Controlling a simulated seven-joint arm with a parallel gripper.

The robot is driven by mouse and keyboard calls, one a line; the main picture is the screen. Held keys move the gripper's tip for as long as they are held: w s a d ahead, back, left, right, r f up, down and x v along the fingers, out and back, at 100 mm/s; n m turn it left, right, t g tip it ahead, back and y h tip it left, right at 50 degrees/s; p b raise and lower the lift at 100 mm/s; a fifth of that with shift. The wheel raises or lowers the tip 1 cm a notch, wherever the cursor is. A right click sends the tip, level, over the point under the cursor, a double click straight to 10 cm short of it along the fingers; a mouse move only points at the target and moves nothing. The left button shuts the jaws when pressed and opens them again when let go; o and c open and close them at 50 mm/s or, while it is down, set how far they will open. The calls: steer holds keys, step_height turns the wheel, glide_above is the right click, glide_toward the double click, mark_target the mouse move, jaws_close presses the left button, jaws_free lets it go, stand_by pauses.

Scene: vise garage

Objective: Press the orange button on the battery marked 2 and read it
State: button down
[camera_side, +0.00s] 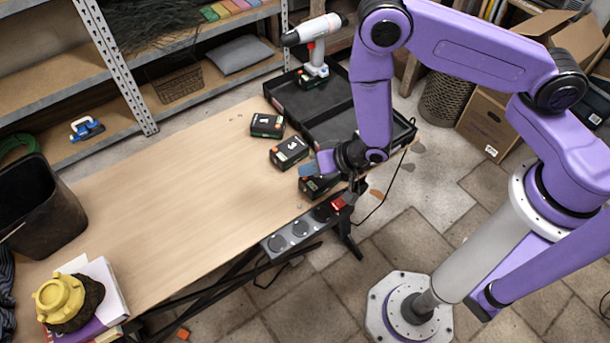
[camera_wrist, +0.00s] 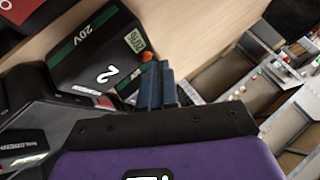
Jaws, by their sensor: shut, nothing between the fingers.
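The battery marked 2 (camera_wrist: 97,50) is black with a green stripe, "20V" and a white 2, in the upper left of the wrist view. Its small display (camera_wrist: 135,39) shows dark digits, perhaps 60 or 09; I cannot tell which. The orange button (camera_wrist: 147,56) is beside the display. My gripper (camera_wrist: 157,68) is shut and empty, its blue-grey fingertips at the button's edge; I cannot tell whether they touch it. In the side view my gripper (camera_side: 308,170) is low over the table's right end, above a partly hidden battery (camera_side: 316,188).
Two more batteries (camera_side: 267,125) (camera_side: 289,152) lie on the wooden table (camera_side: 170,190). A black open case (camera_side: 325,122) with a drill (camera_side: 312,50) stands behind. A power strip (camera_side: 295,235) runs along the front edge. The table's middle is clear.

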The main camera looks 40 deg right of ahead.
mark_target(309, 180)
steer(key=shift+r, duration=0.5)
steer(key=shift+r, duration=2.5)
steer(key=shift+r, duration=0.1)
steer(key=s+d+r+n+g+h, duration=0.1)
steer(key=s+d+r+n+g, duration=0.2)
steer(key=s+r+n+g, duration=0.6)
steer(key=s+d+r+n+t+h, duration=0.1)
steer(key=s+d+r+n+h, duration=0.3)
steer(key=s+d+r, duration=0.9)
steer(key=shift+s+d+r+n+t, duration=0.35)
steer(key=shift+s+d+n, duration=0.35)
steer(key=shift+s+d, duration=0.25)
